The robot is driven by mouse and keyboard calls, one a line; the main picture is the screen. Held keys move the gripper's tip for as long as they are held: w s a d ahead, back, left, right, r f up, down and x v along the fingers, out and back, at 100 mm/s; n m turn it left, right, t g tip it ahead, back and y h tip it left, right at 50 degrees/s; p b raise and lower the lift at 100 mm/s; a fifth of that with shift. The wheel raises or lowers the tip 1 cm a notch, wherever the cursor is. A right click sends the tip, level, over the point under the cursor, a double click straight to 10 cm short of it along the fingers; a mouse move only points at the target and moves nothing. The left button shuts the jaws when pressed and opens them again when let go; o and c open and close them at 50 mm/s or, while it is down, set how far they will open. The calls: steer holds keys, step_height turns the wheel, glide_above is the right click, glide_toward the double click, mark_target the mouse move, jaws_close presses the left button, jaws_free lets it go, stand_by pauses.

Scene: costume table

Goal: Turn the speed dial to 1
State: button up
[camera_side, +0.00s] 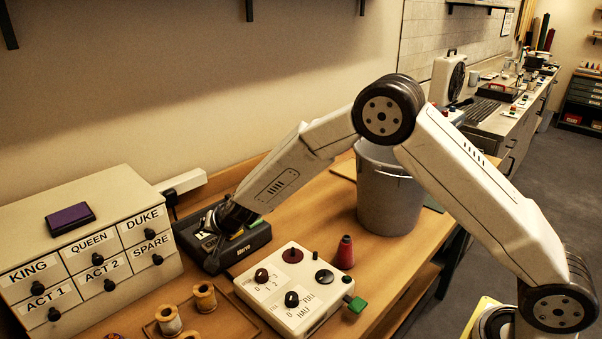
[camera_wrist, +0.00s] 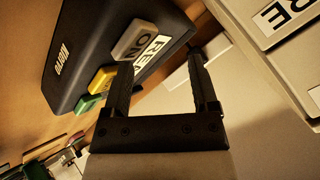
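The white control box (camera_side: 292,290) stands on the table in the side view. No label naming the speed dial is readable, and the pointers are too small to read. My gripper (camera_side: 213,226) is away from both dials, behind and left of them, low over a black switch box (camera_side: 254,239). In the wrist view my gripper (camera_wrist: 161,62) has its fingers apart with nothing gripped. Neither dial shows there.
The switch box has grey, yellow and green keys, close to my fingers. A labelled drawer cabinet (camera_side: 95,255) stands left, a grey bucket (camera_side: 388,195) behind right. A red cone-shaped spool (camera_side: 344,253) is beside the control box, and thread spools (camera_side: 205,297) are left of it.

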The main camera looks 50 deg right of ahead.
steer(key=shift+s+a+r+g+y, duration=0.1)
steer(key=shift+s+a+g+y, duration=0.1)
steer(key=shift+a+g+y, duration=0.4)
steer(key=shift+s+a+r+g+y, duration=0.15)
steer(key=shift+s+g+y, duration=0.15)
steer(key=shift+g+y, duration=0.15)
steer(key=s+g+y, duration=0.1)
steer(key=s+g, duration=0.1)
steer(key=m+g, duration=0.1)
steer(key=g, duration=0.7)
glide_toward(261, 272)
steer(key=shift+w+a+f+t+h, duration=0.15)
steer(key=shift+a+f, duration=0.2)
steer(key=shift+a, duration=0.1)
steer(key=shift+w+a+f+t+h, duration=0.1)
steer(key=shift+w+a+f, duration=0.05)
steer(key=shift+a+f, duration=0.25)
steer(key=shift+s+d+r, duration=0.25)
steer(key=shift+s+d, duration=0.1)
steer(key=shift+s, duration=0.05)
steer(key=shift+f, duration=0.1)
steer(key=shift+s+x, duration=0.2)
steer(key=shift+x, duration=3.6)
